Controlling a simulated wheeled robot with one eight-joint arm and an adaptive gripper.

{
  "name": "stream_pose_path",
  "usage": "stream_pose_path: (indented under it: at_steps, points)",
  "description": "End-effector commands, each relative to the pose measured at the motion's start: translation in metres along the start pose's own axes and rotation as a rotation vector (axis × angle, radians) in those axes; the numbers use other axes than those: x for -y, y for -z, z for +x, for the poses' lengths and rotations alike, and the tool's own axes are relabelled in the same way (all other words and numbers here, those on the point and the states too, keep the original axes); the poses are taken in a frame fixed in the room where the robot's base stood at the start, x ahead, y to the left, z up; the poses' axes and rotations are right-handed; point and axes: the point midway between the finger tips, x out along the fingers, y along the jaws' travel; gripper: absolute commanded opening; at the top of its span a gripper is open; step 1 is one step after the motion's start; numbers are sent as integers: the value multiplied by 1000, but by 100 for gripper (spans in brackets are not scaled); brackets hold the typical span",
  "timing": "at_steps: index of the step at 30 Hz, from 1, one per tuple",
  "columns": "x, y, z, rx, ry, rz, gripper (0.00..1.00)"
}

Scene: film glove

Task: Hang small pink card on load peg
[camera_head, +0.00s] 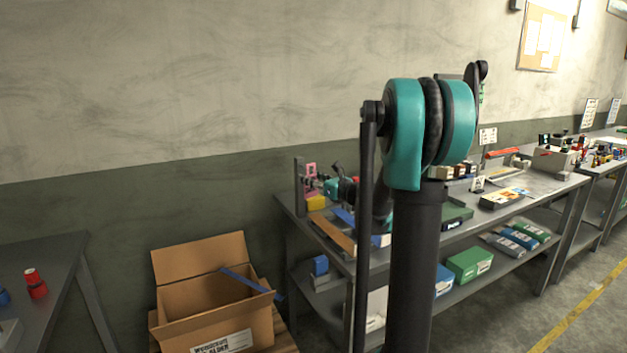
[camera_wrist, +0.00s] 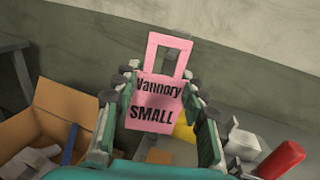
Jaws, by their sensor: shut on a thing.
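The small pink card (camera_wrist: 157,119) is marked "Vannory SMALL" and has a rectangular frame opening at its top. My gripper (camera_wrist: 160,88) is shut on it, with one finger at each side, and the card stands upright and faces the wrist camera. In the head view the pink card (camera_head: 310,169) shows small above the left end of the workbench, beside a grey upright post (camera_head: 299,187). My gripper (camera_head: 320,184) is there too, partly hidden by my arm. I cannot make out the load peg for certain in either view.
The workbench (camera_head: 470,218) carries boxes and a yellow block (camera_head: 316,202) under the gripper. A red cylinder (camera_wrist: 283,160) lies at the wrist view's lower right. An open cardboard box (camera_head: 208,297) stands left of the bench.

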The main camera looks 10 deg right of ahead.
Motion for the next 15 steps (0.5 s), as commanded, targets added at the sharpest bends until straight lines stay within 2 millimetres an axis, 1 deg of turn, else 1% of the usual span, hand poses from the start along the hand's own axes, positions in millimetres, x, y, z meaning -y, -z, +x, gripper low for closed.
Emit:
stream_pose_path:
  at_steps: [15]
  points:
    - [7,2,28,0,-1,0,30]
